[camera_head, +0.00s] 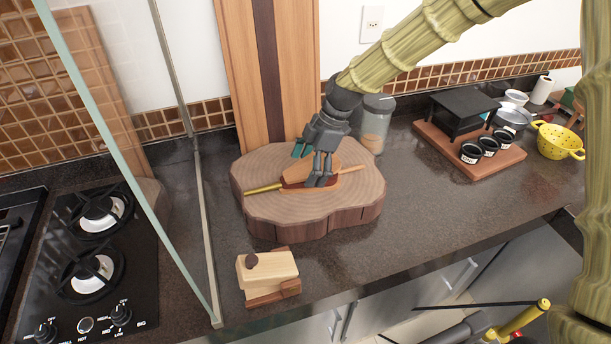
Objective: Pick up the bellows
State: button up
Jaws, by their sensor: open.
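The bellows (350,181) lies flat on a round wooden slab (262,200) on the dark counter. It has a tan wooden body with reddish-brown sides and a thin yellow tip (263,188) pointing left. A thin wooden handle extends to the right. My gripper (312,178) is open, pointing down directly over the bellows' body. Its dark fingers hide part of the body, and I cannot tell whether they touch it.
A small wooden box (267,267) sits on the counter in front of the slab. A glass jar (376,118) and a tall wooden board (240,75) stand behind. A glass panel (150,150) rises at left beside the gas cooktop (60,300). A yellow colander (558,141) is at right.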

jog(key=shift+s+a+f, duration=0.15)
jog(key=shift+a+f, duration=0.1)
jog(key=shift+f, duration=0.35)
jog(key=c, duration=1.1)
